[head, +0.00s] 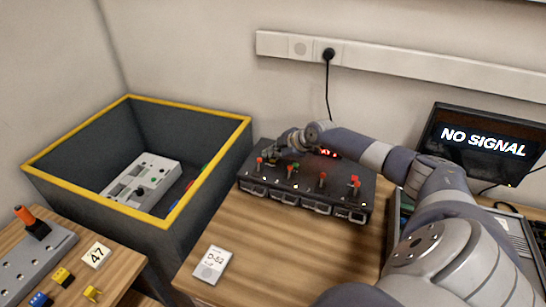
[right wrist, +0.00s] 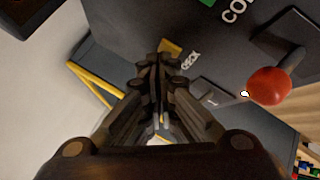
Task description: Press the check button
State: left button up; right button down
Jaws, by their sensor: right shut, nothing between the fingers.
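A black device box (head: 335,197) with several red-tipped levers stands on the wooden table, against the wall. A red lever knob also shows close up in the right wrist view (right wrist: 269,86). My right gripper (head: 274,157) is shut and empty, over the back left part of the box's top. A small green part (right wrist: 207,2) shows at the top edge there. My left gripper is out of view.
A dark crate with a yellow rim (head: 215,140) holds a grey panel (head: 153,172) left of the box. A white card marked D-52 (head: 212,265) lies on the table. A monitor (head: 480,147) reads NO SIGNAL. Bare table lies before the box.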

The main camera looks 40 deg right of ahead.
aim_at(272, 161)
dwell(0.4)
jog(key=shift+r+p, duration=0.45)
jog(key=shift+r, duration=0.3)
jog(key=shift+r+p, duration=1.65)
jog(key=shift+r, duration=0.85)
